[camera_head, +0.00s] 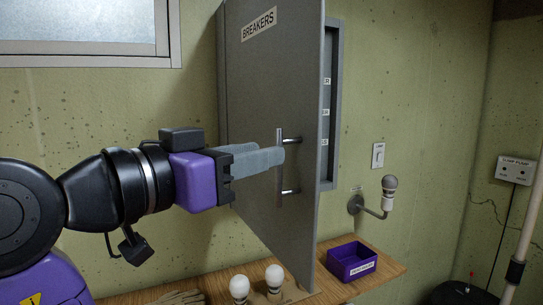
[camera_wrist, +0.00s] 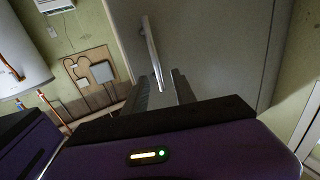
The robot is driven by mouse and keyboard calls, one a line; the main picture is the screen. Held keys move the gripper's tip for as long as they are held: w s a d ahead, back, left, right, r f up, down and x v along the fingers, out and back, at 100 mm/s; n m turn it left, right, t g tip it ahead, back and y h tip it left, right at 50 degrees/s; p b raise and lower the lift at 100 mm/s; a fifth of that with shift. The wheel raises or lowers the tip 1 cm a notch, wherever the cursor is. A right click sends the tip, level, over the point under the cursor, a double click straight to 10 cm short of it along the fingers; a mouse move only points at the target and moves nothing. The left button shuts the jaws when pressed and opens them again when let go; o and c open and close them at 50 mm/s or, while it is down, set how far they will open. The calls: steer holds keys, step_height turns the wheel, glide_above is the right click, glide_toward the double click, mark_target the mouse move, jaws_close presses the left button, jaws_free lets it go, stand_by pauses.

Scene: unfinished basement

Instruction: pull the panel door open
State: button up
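The grey panel door (camera_head: 262,95), labelled BREAKERS, stands partly open, swung out from the wall with its hinge side at the left. Part of the breaker box (camera_head: 333,120) shows past its right edge. The door also fills much of the wrist view (camera_wrist: 215,50). Its upright bar handle (camera_head: 279,188) is on two short posts; the bar shows in the wrist view (camera_wrist: 151,50) too. My gripper (camera_head: 280,156) is at the handle, a fingertip covering the bar's middle. In the wrist view my fingers (camera_wrist: 162,82) are apart, with the bar's near end between them; contact is unclear.
A wooden shelf (camera_head: 390,272) below holds a purple bin (camera_head: 352,262) and light bulbs (camera_head: 274,275), close under the door's lower edge. A wall lamp (camera_head: 388,195) and a switch (camera_head: 378,155) are to the right. A window (camera_head: 90,30) is at upper left.

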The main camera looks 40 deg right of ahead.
steer(key=shift+s+a, duration=0.2)
steer(key=shift+a, duration=1.45)
